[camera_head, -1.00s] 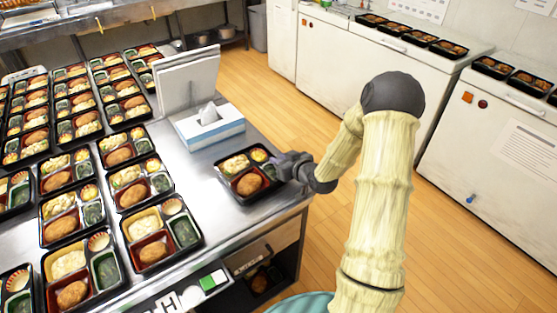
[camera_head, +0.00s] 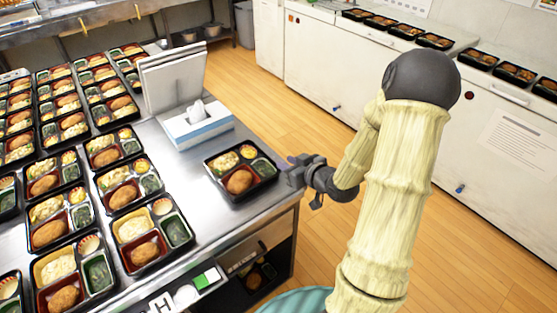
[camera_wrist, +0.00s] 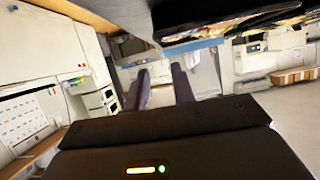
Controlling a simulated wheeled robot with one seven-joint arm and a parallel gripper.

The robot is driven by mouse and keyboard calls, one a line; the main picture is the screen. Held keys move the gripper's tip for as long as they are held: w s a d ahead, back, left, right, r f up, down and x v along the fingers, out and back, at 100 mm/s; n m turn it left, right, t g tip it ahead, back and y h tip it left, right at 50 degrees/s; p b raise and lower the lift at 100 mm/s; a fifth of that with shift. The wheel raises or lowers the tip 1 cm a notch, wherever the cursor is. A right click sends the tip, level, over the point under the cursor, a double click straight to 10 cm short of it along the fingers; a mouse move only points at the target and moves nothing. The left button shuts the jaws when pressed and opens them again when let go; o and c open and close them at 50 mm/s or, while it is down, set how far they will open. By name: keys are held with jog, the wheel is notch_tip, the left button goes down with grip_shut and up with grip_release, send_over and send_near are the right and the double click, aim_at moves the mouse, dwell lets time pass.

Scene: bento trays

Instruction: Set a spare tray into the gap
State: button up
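A black bento tray (camera_head: 225,184) with a fried cutlet, pale food and greens lies flat on the steel table near its right edge, apart from the other trays. My gripper (camera_head: 294,170) is just right of this tray at the table edge, with no tray held. In the wrist view its two fingers (camera_wrist: 160,82) stand apart with nothing between them. A dark tray edge (camera_wrist: 225,28) shows above and to the right of the fingers there. Many similar trays (camera_head: 143,240) stand in rows on the left of the table. I cannot make out which gap is meant.
A blue-and-white tissue box (camera_head: 199,128) and an upright white file stand (camera_head: 172,80) are behind the tray. Bare steel lies between the tray and the rows. White cabinets (camera_head: 345,70) carrying more trays stand across the wooden floor.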

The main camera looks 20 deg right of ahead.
jog(key=shift+v, duration=0.85)
jog(key=shift+f, duration=0.1)
jog(key=shift+s+a+f+g+h, duration=0.3)
jog(key=shift+a+g+h, duration=0.25)
jog(key=shift+g, duration=0.35)
jog(key=s+a+r+m+g+h, duration=0.1)
jog(key=s+a+g, duration=0.3)
jog(key=s, duration=0.3)
jog(key=s+a+r+m+g+h, duration=0.2)
jog(key=s+a+g, duration=0.2)
jog(key=s, duration=0.4)
jog(key=shift+s+r, duration=0.2)
jog(key=shift+r, duration=0.1)
jog(key=shift+o, duration=0.4)
